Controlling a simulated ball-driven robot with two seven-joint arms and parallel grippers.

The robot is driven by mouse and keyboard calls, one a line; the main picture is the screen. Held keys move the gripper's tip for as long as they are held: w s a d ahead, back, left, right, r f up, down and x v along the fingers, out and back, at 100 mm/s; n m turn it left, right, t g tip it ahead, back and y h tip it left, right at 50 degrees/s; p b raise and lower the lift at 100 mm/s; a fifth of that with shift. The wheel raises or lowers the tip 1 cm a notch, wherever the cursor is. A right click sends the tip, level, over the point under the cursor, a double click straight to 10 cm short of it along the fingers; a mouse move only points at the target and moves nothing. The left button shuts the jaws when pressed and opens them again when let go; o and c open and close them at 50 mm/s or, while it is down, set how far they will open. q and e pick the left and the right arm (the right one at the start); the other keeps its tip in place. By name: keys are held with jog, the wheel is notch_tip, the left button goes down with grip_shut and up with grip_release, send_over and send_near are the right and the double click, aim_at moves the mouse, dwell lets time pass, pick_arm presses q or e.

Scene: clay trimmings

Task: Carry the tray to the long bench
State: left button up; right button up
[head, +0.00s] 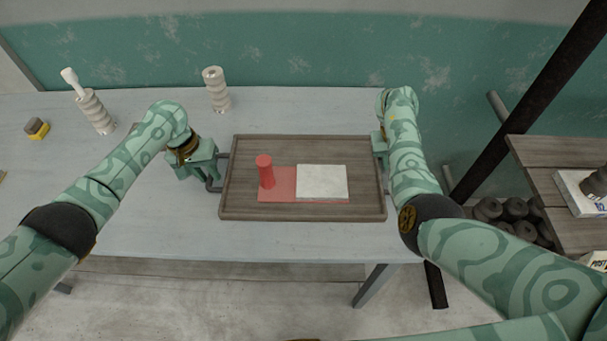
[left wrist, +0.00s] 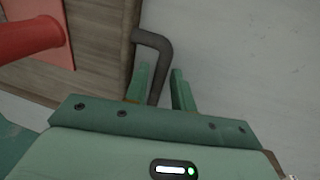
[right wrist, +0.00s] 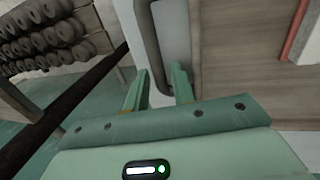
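The brown wooden tray (head: 303,213) lies flat on a long pale grey bench (head: 310,110). It bears a red plate (head: 283,190), a red cylinder (head: 265,172) standing upright and a white slab (head: 322,181). My left gripper (head: 211,168) is at the tray's left handle, a dark bar (left wrist: 152,41) that passes between its parted fingers (left wrist: 160,88). My right gripper (head: 381,138) is at the right side. Its parted fingers (right wrist: 158,90) have the other handle (right wrist: 146,35) between them. Gaps show beside both bars, so neither grip looks closed.
Two pale ringed stacks (head: 97,113) and (head: 217,93) stand behind the tray at the left. A yellow and black block (head: 37,128) lies far left. A brown wooden surface (head: 550,160) at the right carries a white box, with dark rolls (head: 515,209) below. A dark post (head: 530,100) stands between.

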pick_arm(q)
jog(key=shift+f, duration=0.4)
pick_arm(e)
jog(key=shift+d+f, duration=0.1)
jog(key=shift+f, duration=0.3)
pick_arm(q)
grip_shut()
pick_arm(e)
grip_shut()
pick_arm(q)
jog(key=shift+w+r, duration=0.1)
jog(key=shift+r, duration=0.05)
pick_arm(e)
jog(key=shift+r, duration=0.1)
